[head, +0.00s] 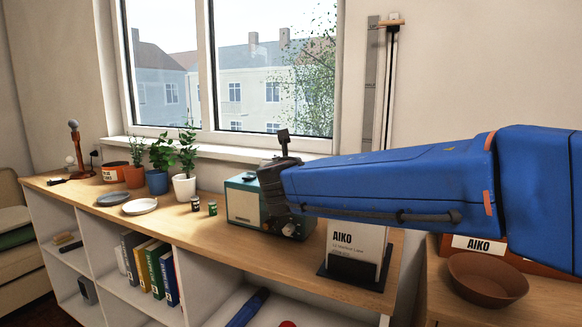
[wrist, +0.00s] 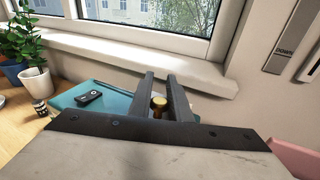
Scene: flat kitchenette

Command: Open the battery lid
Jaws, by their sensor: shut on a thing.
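A teal box that looks like a radio (head: 242,205), with a pale front panel, stands on the wooden shelf top below the window. Its teal top shows in the wrist view (wrist: 124,93), with a small black piece (wrist: 89,97) on it. My gripper (wrist: 161,82) is over the box, its two dark fingers close around a small brass-coloured knob (wrist: 159,103). Whether this knob belongs to a battery lid I cannot tell. In the head view my gripper (head: 268,182) covers the right part of the box. No open compartment is visible.
An AIKO card on a stand (head: 357,247) is at the right. The window sill (wrist: 130,48) lies close behind the fingers.

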